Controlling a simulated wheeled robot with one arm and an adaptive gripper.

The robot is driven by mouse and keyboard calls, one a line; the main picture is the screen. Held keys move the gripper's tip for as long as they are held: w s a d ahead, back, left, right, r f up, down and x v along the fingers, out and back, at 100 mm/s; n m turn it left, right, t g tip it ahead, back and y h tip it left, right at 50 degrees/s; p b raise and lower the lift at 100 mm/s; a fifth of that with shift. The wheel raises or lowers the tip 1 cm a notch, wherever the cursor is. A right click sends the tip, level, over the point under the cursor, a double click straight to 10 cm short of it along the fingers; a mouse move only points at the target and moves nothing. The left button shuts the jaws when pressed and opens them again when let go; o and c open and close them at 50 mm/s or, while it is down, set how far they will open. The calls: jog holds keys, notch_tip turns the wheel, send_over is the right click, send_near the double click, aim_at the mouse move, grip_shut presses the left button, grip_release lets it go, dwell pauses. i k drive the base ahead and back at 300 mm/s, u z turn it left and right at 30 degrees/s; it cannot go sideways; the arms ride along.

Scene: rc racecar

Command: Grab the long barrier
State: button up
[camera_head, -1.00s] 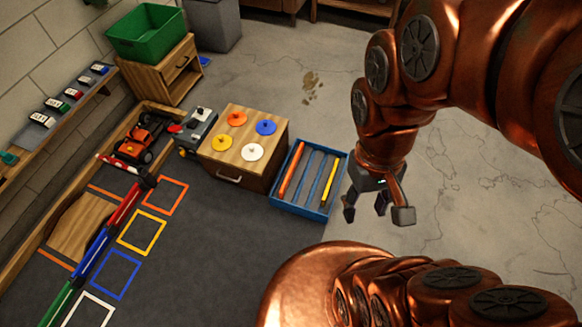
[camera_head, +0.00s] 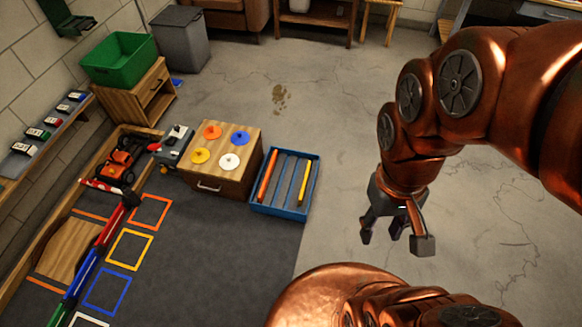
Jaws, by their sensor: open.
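A blue tray (camera_head: 279,212) lies on the floor right of a wooden cabinet, with grey slots inside. A long orange bar (camera_head: 267,176) lies in its left slot. A shorter yellow bar (camera_head: 304,184) lies in its right slot; the middle slots look empty. The orange bar looks like the long barrier, though no label shows. My gripper (camera_head: 395,240) hangs in the air right of the tray, fingers spread and pointing down. It is empty and apart from both bars.
The wooden cabinet (camera_head: 234,178) carries coloured discs. A red toy car (camera_head: 120,160) sits behind a striped wall (camera_head: 105,240) at left. Coloured squares are marked on the dark mat. A green bin (camera_head: 120,60) stands at back left. Bare concrete floor lies around my gripper.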

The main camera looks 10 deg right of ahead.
aim_at(272, 166)
jog(key=z, duration=0.95)
jog(key=i, duration=2.7)
jog(key=u, duration=4.05)
